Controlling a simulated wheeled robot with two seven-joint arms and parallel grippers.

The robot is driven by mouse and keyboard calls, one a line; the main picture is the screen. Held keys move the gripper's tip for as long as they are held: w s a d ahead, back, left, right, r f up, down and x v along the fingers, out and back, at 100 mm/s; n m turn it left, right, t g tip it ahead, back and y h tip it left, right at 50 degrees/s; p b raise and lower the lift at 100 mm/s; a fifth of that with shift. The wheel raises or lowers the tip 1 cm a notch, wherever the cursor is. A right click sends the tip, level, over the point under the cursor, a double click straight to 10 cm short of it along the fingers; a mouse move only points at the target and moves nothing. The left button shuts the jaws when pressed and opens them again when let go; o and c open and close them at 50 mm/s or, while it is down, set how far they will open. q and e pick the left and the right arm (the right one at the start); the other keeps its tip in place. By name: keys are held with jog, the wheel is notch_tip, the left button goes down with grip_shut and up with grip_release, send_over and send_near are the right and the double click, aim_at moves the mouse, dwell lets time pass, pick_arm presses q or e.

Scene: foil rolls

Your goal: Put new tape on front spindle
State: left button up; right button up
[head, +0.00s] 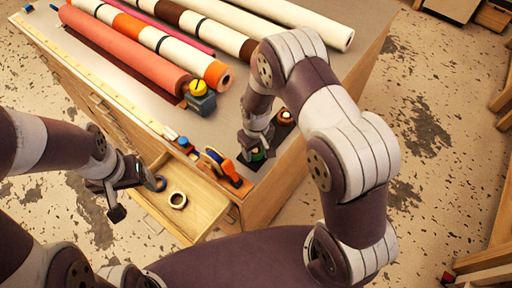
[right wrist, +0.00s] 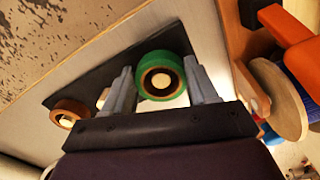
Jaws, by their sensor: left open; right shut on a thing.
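My right gripper (head: 257,155) is shut on a green tape roll (right wrist: 162,82), with one finger on each side of it. The roll is at a dark base plate (right wrist: 100,83) on the table corner, and a pale round centre shows in its core. I cannot tell whether it is fully seated on a spindle. A brown tape roll (right wrist: 68,113) with a pale centre stands on the same plate; it also shows in the head view (head: 285,117). My left gripper (head: 134,198) is open and empty beside the drawer's left end.
An orange tape dispenser (head: 222,167) stands close left of the plate. Long rolls (head: 130,48) cover the back of the table.

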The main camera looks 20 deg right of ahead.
jog(key=shift+f+b, duration=0.3)
jog(key=shift+f, duration=0.1)
dwell(0.5)
jog(key=o, duration=1.1)
jog(key=shift+o, duration=0.2)
notch_tip(320, 180, up, 10)
jog(key=p, duration=0.8)
